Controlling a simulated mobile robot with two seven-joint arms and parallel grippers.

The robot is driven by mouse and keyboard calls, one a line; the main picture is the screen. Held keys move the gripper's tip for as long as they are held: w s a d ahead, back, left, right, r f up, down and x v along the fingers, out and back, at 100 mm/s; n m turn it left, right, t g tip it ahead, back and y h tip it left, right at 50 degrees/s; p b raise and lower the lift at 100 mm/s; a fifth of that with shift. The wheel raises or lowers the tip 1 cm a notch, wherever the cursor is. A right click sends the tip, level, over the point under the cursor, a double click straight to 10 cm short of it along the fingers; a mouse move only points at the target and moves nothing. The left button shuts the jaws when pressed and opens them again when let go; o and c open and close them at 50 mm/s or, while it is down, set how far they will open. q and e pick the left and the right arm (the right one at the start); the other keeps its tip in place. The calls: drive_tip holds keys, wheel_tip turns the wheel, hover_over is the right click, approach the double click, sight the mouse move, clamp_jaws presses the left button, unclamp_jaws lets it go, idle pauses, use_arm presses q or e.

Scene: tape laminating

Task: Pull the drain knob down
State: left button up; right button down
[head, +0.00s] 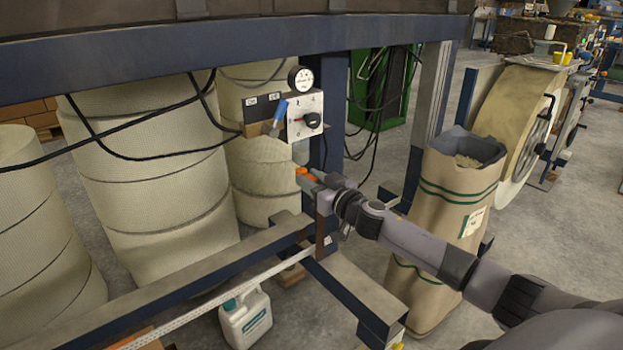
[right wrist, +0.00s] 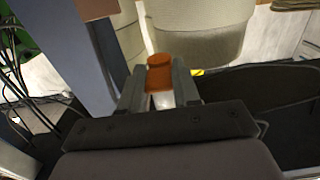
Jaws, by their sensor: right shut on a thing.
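The orange drain knob (head: 303,172) sits below the control panel, under a grey cylindrical fitting (head: 301,152). My right gripper (head: 309,178) reaches in from the right and is shut on the knob. In the right wrist view the orange knob (right wrist: 159,69) stands between the two grey fingers of the gripper (right wrist: 160,85), with a pale part below it. My left gripper is not in view.

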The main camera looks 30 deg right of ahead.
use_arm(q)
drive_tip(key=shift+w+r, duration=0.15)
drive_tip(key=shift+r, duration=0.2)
use_arm(e)
drive_tip(key=shift+f, duration=0.25)
drive_tip(key=c, duration=0.8)
unclamp_jaws()
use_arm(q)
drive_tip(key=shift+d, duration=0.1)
use_arm(e)
drive_tip(key=shift+s, duration=0.15)
use_arm(q)
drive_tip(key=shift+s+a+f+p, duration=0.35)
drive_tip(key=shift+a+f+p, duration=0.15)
drive_tip(key=shift+p, duration=0.15)
use_arm(e)
drive_tip(key=s, duration=0.7)
drive_tip(key=shift+d, duration=0.25)
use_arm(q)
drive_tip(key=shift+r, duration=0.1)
